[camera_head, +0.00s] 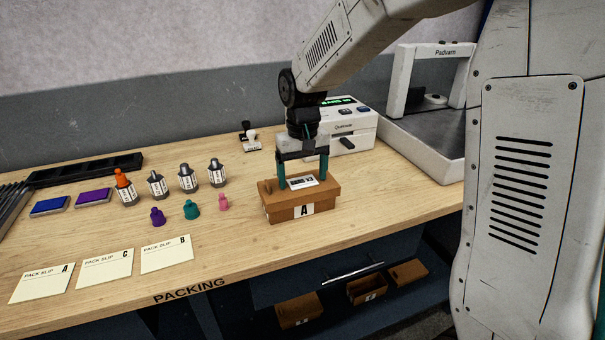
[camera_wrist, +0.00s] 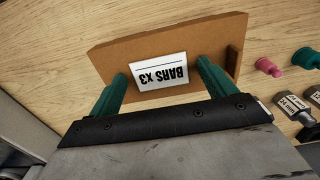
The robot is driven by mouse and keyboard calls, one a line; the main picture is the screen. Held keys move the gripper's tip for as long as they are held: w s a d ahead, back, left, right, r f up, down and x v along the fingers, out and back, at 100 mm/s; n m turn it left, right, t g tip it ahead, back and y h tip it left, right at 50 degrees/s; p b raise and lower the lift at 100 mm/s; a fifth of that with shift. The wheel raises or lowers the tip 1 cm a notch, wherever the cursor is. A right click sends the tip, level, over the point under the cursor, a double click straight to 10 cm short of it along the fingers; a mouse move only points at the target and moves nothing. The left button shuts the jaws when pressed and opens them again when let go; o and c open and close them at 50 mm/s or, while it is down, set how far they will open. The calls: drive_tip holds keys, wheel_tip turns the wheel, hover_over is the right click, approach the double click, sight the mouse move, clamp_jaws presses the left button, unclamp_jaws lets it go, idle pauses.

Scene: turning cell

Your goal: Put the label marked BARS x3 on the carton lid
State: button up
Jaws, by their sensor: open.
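The white label marked BARS x3 (camera_wrist: 160,73) lies on the brown lid of the carton marked A (camera_wrist: 195,40). In the head view the label (camera_head: 302,183) is on top of the carton (camera_head: 283,211), which stands closed on the bench. My gripper (camera_head: 303,184) is directly over the lid with its green fingers pointing down. In the wrist view my gripper (camera_wrist: 160,82) is open, one finger on each side of the label. I cannot tell whether the fingertips touch the lid.
A label printer (camera_head: 345,125) stands behind the carton. Bottles (camera_head: 188,179), coloured caps (camera_head: 191,209) and ink pads (camera_head: 93,197) are to the left. Pack slips (camera_head: 105,268) lie at the front left. More cartons (camera_head: 367,288) are on the shelf below. A machine marked Padvarn (camera_head: 430,105) stands at right.

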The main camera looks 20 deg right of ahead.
sight(303, 182)
wheel_tip(303, 182, up, 11)
drive_tip(key=s+d, duration=0.2)
drive_tip(key=s, duration=1.3)
drive_tip(key=s+d+f+t, duration=0.1)
drive_tip(key=s+d, duration=0.1)
drive_tip(key=s, duration=1.3)
drive_tip(key=shift+f, duration=0.25)
